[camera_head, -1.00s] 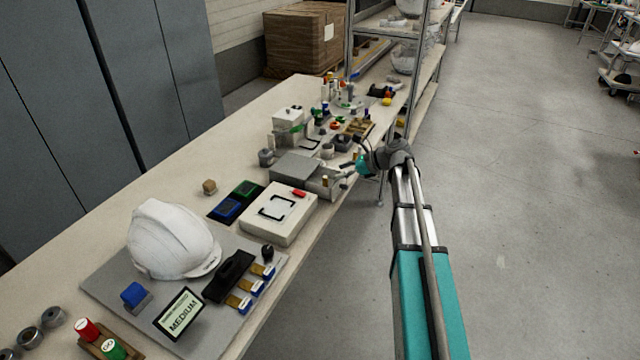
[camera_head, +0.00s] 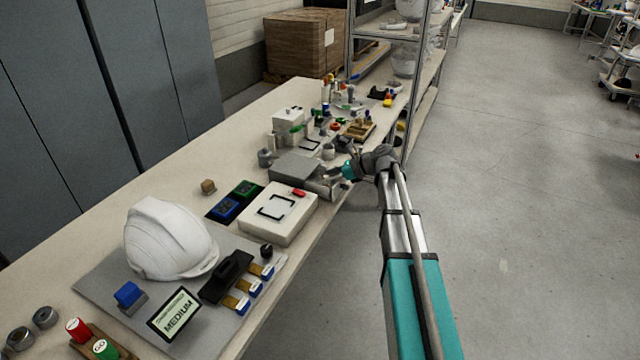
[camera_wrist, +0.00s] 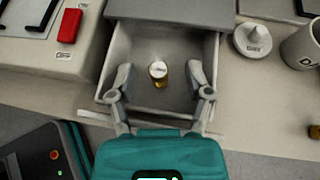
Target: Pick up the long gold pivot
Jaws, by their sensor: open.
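A small upright gold piece with a pale top, which looks like the gold pivot (camera_wrist: 160,74), stands inside an open grey drawer (camera_wrist: 208,47) in the wrist view. Its length is hard to judge from above. My gripper (camera_wrist: 160,84) is open, with one finger to the left of the piece and one to the right, apart from it. In the head view my gripper (camera_head: 345,172) is at the open drawer (camera_head: 325,186) on the bench's right edge. The gold piece cannot be made out there.
The drawer walls stand close around my fingers. A white box with a red tab (camera_wrist: 70,25) is to the left. A grey knobbed piece (camera_wrist: 253,40) and a pale cup (camera_wrist: 302,46) are to the right. Open floor lies right of the bench.

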